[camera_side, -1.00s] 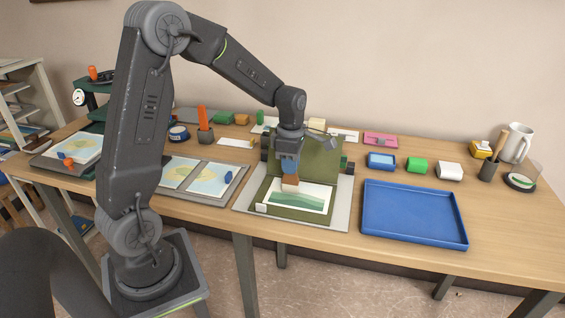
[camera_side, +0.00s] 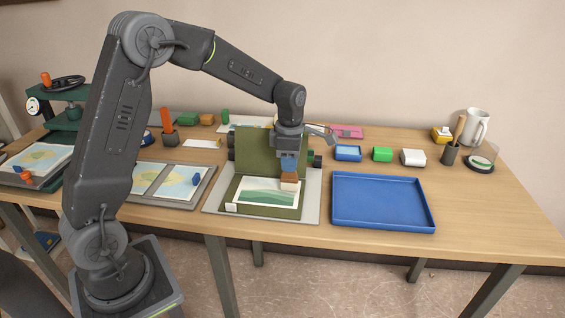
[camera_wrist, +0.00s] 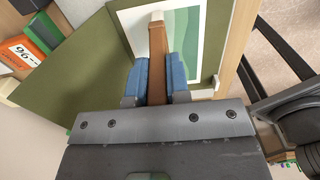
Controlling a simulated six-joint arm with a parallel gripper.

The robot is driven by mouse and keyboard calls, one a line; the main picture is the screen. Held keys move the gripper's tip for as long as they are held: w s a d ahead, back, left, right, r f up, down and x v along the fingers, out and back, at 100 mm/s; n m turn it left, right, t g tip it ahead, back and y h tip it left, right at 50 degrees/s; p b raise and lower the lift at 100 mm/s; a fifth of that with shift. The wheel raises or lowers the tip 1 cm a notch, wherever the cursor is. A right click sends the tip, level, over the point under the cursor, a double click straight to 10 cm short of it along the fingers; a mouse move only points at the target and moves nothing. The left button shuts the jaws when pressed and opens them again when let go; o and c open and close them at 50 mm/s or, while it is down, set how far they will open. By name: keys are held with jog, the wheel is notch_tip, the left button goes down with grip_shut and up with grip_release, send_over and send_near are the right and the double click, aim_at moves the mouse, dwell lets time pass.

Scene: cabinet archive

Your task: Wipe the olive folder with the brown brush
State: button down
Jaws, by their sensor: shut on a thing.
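The olive folder (camera_side: 258,152) stands open on a pale grey board (camera_side: 217,206), its back cover raised and its lower part flat. A green landscape print (camera_side: 262,192) lies in the flat part. My gripper (camera_side: 289,166) points down over the right side of the print. It is shut on the brown brush (camera_side: 290,177), whose pale bristles face down at the print's back right; I cannot tell if they touch. In the wrist view the brush (camera_wrist: 157,65) sits between blue finger pads, above the folder (camera_wrist: 75,75) and print (camera_wrist: 190,40).
A blue tray (camera_side: 383,222) lies empty to the right. A board with map sheets (camera_side: 175,181) lies left. A white mug (camera_side: 476,126) stands far right.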

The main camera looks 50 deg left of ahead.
jog(key=shift+r, duration=3.7)
